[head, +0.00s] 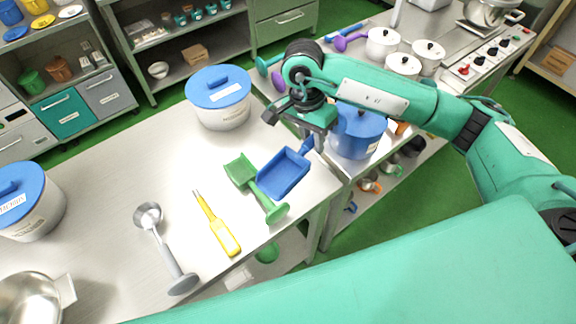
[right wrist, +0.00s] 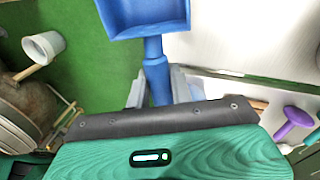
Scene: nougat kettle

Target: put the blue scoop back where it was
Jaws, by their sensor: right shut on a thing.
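The blue scoop (head: 283,173) has a square pan and a short handle. My right gripper (head: 314,143) is shut on its handle, with the pan pointing left and towards me in the head view. In the right wrist view the pan (right wrist: 146,16) is at the top, and the handle runs down between the fingers (right wrist: 158,84). The scoop shows over the right end of the steel table, right beside the green scoop (head: 257,188); I cannot tell how high it is. My left gripper is not in view.
A yellow-handled tool (head: 222,234) and a grey ladle-like tool (head: 165,255) lie left of the green scoop. A blue-lidded white pot (head: 221,112) stands behind; a blue pot (head: 357,133) stands right of my gripper. The table's middle is clear.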

